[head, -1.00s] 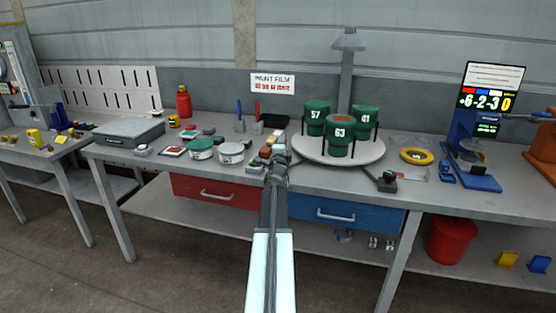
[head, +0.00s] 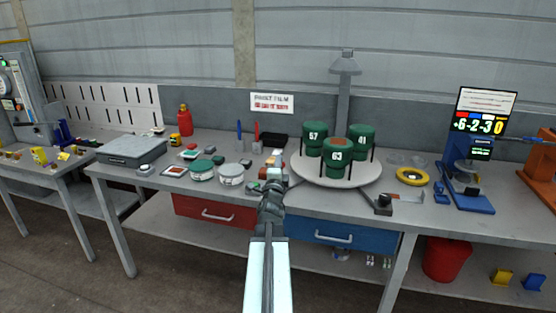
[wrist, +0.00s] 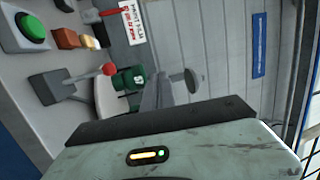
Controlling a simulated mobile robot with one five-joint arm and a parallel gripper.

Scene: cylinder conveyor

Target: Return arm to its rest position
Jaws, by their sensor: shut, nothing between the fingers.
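My arm reaches forward from the bottom centre of the head view. My gripper (head: 271,188) is at its far end, in front of the bench's near edge and close to some small blocks. In this view it is small and its fingers are hard to make out. It appears shut, with nothing seen held in it. The wrist view is turned sideways; a worn grey-green part of my own wrist with a small yellow light fills its lower part. No fingers show clearly there.
The workbench (head: 125,178) holds a round white turntable (head: 309,173) with green numbered containers (head: 337,158). White and green tins (head: 231,174), a yellow ring (head: 411,176) and a blue stand (head: 470,200) also stand on it. A red bucket (head: 447,258) is on the lower shelf.

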